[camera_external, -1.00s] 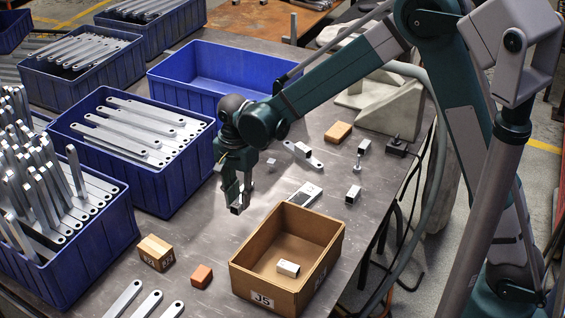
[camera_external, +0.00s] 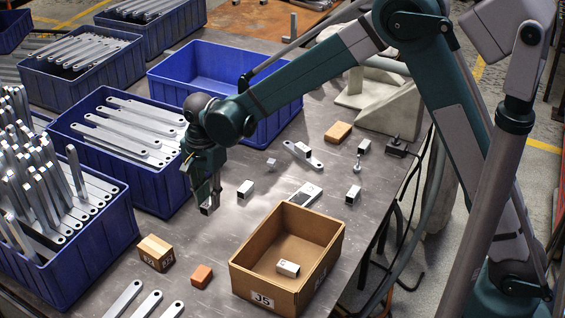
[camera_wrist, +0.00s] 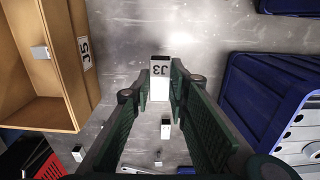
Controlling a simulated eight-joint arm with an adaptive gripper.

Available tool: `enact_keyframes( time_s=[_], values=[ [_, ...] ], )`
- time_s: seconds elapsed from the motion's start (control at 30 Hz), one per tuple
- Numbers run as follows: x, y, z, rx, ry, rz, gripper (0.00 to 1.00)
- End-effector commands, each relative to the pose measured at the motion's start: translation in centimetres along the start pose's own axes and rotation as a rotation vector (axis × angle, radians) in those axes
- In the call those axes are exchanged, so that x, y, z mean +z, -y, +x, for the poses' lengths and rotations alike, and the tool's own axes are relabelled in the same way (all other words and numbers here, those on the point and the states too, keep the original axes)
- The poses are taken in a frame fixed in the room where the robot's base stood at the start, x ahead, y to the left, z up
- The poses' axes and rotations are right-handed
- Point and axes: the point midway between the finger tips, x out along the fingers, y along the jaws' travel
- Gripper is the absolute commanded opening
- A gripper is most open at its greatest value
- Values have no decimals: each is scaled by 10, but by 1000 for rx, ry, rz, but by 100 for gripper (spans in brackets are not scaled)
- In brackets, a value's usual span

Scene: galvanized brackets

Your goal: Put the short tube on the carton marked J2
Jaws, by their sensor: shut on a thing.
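My gripper (camera_external: 208,206) is shut on a square metal tube (camera_wrist: 160,82), held above the table left of the open carton. In the wrist view the tube sits between the fingertips, with a dark opening at its end and dark characters, perhaps J3. A small closed carton (camera_external: 155,252) stands below the gripper in the outside view; its marks are too small to read surely. An open brown carton (camera_external: 237,273) is marked J5; its label also shows in the wrist view (camera_wrist: 85,52). Another tube (camera_external: 288,268) lies inside it. I cannot make out a J2 mark.
Loose tubes (camera_external: 245,189) and flat brackets (camera_external: 125,298) lie on the table. An orange-brown block (camera_external: 201,276) is right of the small carton. Blue bins (camera_external: 150,185) line the left and back; one bin (camera_external: 200,97) is empty.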

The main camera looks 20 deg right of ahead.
Motion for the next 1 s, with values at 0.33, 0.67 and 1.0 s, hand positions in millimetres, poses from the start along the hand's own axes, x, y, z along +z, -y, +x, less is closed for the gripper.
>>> enact_keyframes(
  time_s=[0.33,0.67,1.0],
  values=[
    [101,69,-31,0,0,-10,5],
    [155,96,-42,0,0,-11,5],
    [159,97,-42,0,0,-11,5]
  ],
)
